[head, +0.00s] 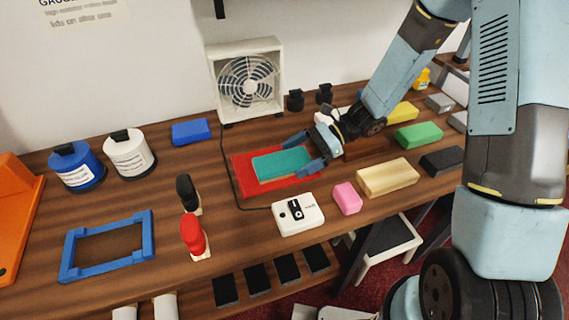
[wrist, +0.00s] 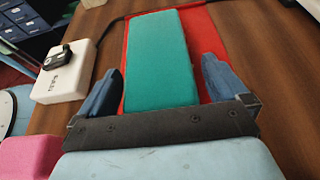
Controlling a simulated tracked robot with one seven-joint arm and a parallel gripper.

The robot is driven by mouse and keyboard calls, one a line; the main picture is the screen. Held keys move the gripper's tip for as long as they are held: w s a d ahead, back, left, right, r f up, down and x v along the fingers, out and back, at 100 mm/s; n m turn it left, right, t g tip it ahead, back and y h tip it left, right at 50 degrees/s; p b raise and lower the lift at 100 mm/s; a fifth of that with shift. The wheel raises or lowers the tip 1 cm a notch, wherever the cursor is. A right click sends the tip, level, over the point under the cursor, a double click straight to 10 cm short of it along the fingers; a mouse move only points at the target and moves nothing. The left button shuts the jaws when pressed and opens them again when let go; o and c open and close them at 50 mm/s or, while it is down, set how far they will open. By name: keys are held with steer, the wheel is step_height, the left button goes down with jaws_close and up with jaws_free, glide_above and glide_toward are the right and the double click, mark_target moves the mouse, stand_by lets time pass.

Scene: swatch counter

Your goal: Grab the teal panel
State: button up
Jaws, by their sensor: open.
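The teal panel (head: 282,163) is a flat block lying on a red mat (head: 245,180) on the wooden counter. In the wrist view the teal panel (wrist: 158,60) runs away from me up the middle of the picture. My gripper (head: 307,156) is at the panel's right end in the head view. In the wrist view my gripper (wrist: 160,80) is open, with one blue finger on each side of the panel's near part. The panel's nearest end is hidden behind the gripper's dark bar.
A white switch box (head: 298,214) and a pink block (head: 347,198) stand in front of the mat. A wooden block (head: 387,177) and a green block (head: 418,134) lie to the right. A fan (head: 246,82) stands behind. A blue frame (head: 108,244) lies at left.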

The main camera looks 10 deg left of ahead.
steer(key=shift+c, duration=0.5)
steer(key=c, duration=0.9)
